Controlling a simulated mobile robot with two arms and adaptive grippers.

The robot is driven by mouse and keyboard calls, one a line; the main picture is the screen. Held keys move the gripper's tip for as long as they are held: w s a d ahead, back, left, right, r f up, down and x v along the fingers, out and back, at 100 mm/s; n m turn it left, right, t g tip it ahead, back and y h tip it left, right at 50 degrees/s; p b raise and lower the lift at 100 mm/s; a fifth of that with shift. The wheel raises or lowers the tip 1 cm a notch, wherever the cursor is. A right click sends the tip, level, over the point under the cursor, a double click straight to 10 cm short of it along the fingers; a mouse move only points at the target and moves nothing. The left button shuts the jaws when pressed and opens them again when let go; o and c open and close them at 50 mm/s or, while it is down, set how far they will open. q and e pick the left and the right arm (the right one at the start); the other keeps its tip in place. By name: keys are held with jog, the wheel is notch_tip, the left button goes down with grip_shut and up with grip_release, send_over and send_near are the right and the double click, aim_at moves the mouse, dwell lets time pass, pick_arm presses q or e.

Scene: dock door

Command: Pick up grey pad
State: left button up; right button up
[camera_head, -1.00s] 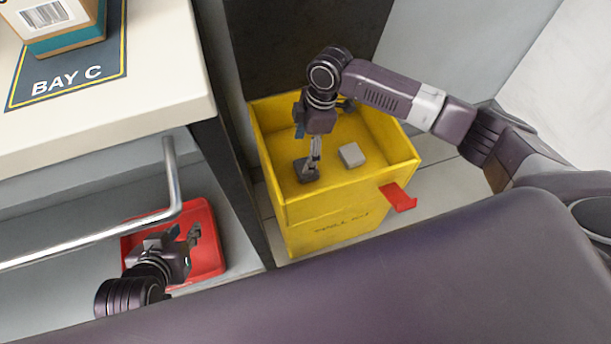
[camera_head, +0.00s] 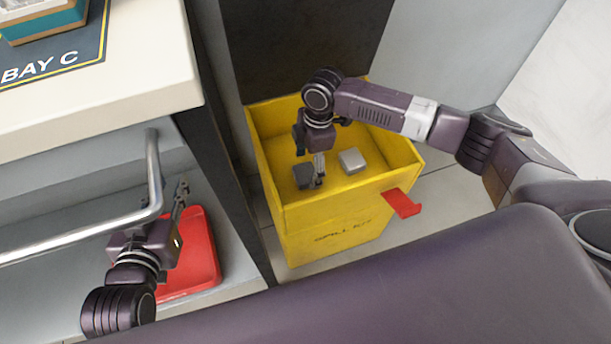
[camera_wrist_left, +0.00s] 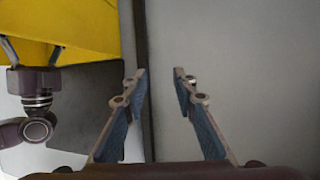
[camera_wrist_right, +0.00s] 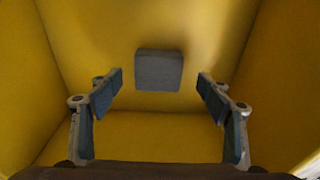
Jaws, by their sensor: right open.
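A dark grey pad (camera_head: 303,175) and a lighter grey pad (camera_head: 350,160) lie apart on the floor of the yellow bin (camera_head: 330,215). My right gripper (camera_head: 319,172) reaches down into the bin, beside the dark pad in the head view. In the right wrist view a grey pad (camera_wrist_right: 158,70) lies ahead, centred between the parted fingers (camera_wrist_right: 158,86), with nothing held. My left gripper (camera_head: 181,195) is over the lower shelf by the red tray (camera_head: 202,255). Its fingers (camera_wrist_left: 160,73) are apart and empty in the left wrist view.
A metal rail (camera_head: 154,175) runs near my left gripper, under the white bench top (camera_head: 130,80). A dark post (camera_head: 225,180) stands between shelf and bin. A red tab (camera_head: 402,203) sticks out of the bin's side. Bin walls surround my right gripper.

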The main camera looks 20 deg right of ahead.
aim_at(306, 172)
jog(key=f, duration=0.1)
jog(key=f+b, duration=0.1)
jog(key=f, duration=0.1)
jog(key=shift+w+a+f, duration=0.15)
jog(key=shift+a, duration=0.05)
pick_arm(q)
notch_tip(306, 172, up, 8)
jog(key=w+d+t+h, duration=0.1)
jog(key=w+t, duration=0.1)
jog(key=t, duration=0.1)
jog(key=shift+w+d+t, duration=0.2)
jog(key=shift+d+t, duration=0.1)
jog(key=shift+t, duration=0.1)
jog(key=shift+f, duration=0.1)
pick_arm(e)
jog(key=c, duration=1.1)
jog(key=shift+c, duration=0.2)
